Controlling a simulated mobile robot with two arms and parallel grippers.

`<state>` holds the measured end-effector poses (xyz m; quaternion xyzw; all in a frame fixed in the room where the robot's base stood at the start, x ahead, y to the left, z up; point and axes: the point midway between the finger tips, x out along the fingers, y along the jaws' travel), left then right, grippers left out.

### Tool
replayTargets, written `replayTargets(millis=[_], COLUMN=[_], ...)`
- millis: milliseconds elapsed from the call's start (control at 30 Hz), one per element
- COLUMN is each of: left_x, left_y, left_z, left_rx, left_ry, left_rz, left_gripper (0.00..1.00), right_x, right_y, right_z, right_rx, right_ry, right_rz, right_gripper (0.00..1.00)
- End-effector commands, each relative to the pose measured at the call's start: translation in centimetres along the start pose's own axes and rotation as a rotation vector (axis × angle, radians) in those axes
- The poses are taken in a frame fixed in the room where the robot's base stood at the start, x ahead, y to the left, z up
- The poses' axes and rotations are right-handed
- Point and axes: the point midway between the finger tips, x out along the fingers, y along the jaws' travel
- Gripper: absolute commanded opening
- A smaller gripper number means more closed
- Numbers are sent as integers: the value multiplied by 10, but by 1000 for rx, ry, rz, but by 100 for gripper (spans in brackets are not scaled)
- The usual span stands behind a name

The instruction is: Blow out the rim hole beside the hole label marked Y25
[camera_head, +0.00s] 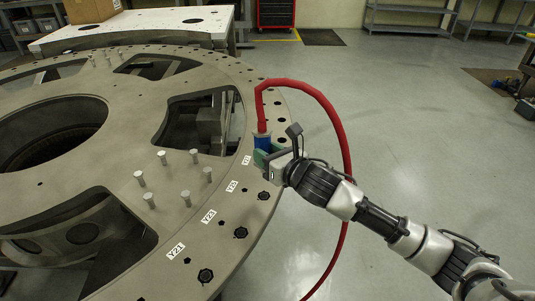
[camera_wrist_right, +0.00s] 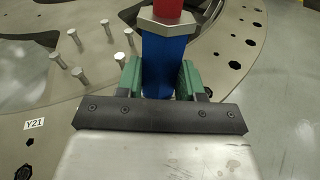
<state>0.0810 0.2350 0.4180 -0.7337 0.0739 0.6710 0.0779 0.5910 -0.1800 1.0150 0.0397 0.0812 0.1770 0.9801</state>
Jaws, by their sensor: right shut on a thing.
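The turret plate (camera_head: 110,185) is a large grey ring with a row of holes along its rim. My right gripper (camera_head: 262,153) has green fingers and is shut on the blue body of an air blower (camera_head: 262,141) with a red hose (camera_head: 328,107). The blue body (camera_wrist_right: 165,68) stands between the fingers in the wrist view. The blower's tip is hidden.
Several upright metal pins (camera_head: 150,200) stand inward on the plate. The floor right of the plate is clear.

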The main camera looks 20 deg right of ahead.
Motion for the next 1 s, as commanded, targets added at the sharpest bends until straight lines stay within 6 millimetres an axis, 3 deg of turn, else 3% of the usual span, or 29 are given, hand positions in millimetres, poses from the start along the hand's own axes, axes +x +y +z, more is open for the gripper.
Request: replayTargets(millis=[33, 400, 700, 1000], left_x=[12, 57, 66, 66], left_y=[0, 1, 1, 1], left_z=[1, 4, 5, 5], left_rx=[0, 0, 0, 0], left_ry=[1, 1, 2, 2], left_rz=[0, 0, 0, 0], left_gripper=[43, 43, 43, 43], right_x=[2, 8, 11, 12], right_y=[-1, -6, -9, -9], right_z=[-11, -51, -77, -81], right_rx=[1, 1, -1, -1], right_ry=[-2, -2, -2, -2], right_rz=[0, 0, -1, 1], right_gripper=[6, 6, 6, 6])
